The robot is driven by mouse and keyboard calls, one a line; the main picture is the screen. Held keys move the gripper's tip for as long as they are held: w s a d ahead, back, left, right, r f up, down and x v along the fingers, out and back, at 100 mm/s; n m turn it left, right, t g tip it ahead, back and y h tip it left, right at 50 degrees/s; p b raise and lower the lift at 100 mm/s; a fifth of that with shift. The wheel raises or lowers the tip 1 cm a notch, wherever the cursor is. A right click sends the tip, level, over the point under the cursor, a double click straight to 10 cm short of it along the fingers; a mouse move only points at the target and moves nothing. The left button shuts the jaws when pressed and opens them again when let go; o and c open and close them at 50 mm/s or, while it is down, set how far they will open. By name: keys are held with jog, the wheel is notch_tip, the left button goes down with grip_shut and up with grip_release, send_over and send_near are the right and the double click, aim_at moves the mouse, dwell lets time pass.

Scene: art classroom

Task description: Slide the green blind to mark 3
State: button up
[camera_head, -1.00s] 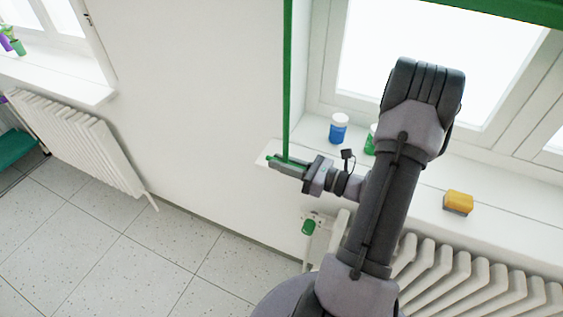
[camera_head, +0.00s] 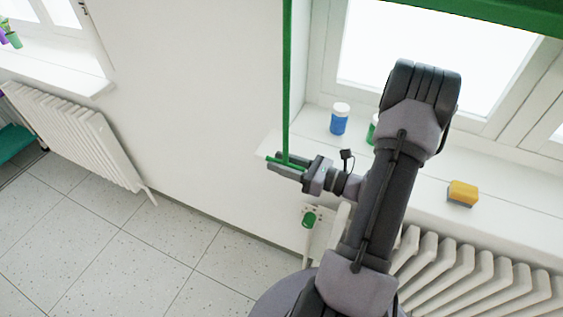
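The green blind (camera_head: 480,10) shows as a band across the top right, in front of the window. A thin green rod (camera_head: 287,80) hangs down at the blind's left side and has a short green crossbar at its lower end. My gripper (camera_head: 282,164) is at this lower end, with its fingers on either side of the green piece. The fingers look closed around it, though the contact is small in view. No numbered marks can be made out; mark 3 is not visible.
On the white sill stand a blue jar (camera_head: 339,120) and a green jar (camera_head: 372,130), partly behind my arm. A yellow sponge (camera_head: 462,193) lies further right. A radiator (camera_head: 480,275) with a green valve knob (camera_head: 309,220) is below. The wall to the left is bare.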

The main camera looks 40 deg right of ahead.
jog(key=p+v, duration=0.3)
jog(key=v, duration=1.4)
jog(key=shift+s, duration=0.2)
